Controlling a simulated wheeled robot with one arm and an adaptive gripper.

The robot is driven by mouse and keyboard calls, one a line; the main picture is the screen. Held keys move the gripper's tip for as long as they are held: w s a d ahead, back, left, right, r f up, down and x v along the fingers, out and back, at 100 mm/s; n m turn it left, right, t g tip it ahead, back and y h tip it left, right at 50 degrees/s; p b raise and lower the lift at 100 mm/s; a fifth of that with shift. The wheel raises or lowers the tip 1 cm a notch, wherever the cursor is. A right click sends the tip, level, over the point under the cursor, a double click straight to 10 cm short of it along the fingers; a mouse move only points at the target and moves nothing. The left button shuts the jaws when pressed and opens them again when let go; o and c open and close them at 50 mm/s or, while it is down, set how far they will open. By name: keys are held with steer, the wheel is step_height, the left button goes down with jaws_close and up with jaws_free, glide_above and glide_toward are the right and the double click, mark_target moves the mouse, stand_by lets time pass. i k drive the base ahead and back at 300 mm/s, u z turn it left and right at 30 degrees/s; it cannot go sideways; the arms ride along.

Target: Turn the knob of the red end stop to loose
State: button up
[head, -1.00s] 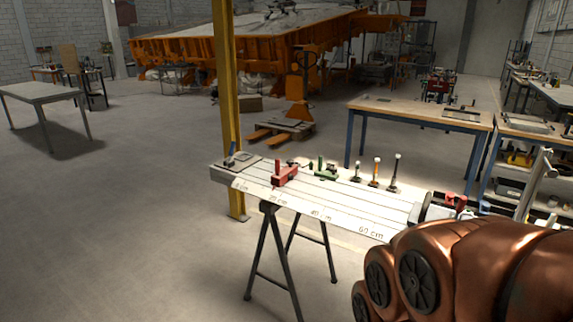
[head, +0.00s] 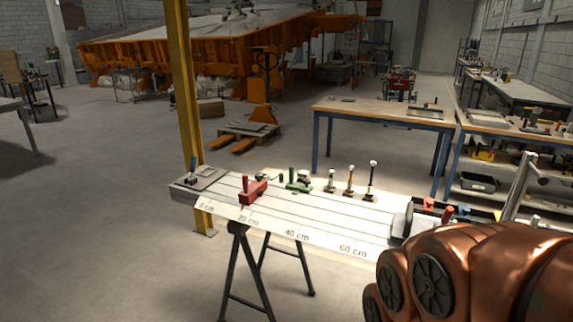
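The red end stop (head: 253,191) sits on the grooved white work board (head: 300,222), near the 20 cm mark. A small upright red part, which looks like its knob (head: 244,184), stands at its left end; its setting is too small to read. A green stop (head: 298,180) stands behind it to the right, and a blue-handled one (head: 193,172) is at the board's left end. My copper-coloured arm fills the lower right corner, apart from the red end stop. My gripper is not visible.
Several upright pegs (head: 350,181) stand along the board's back edge. A yellow post (head: 184,100) rises behind the board's left end. The floor at left is clear.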

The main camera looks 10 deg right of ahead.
mark_target(259, 177)
steer(key=z, duration=0.25)
steer(key=i, duration=1.05)
steer(key=u, duration=0.65)
steer(key=i, duration=0.95)
steer(key=u, duration=0.85)
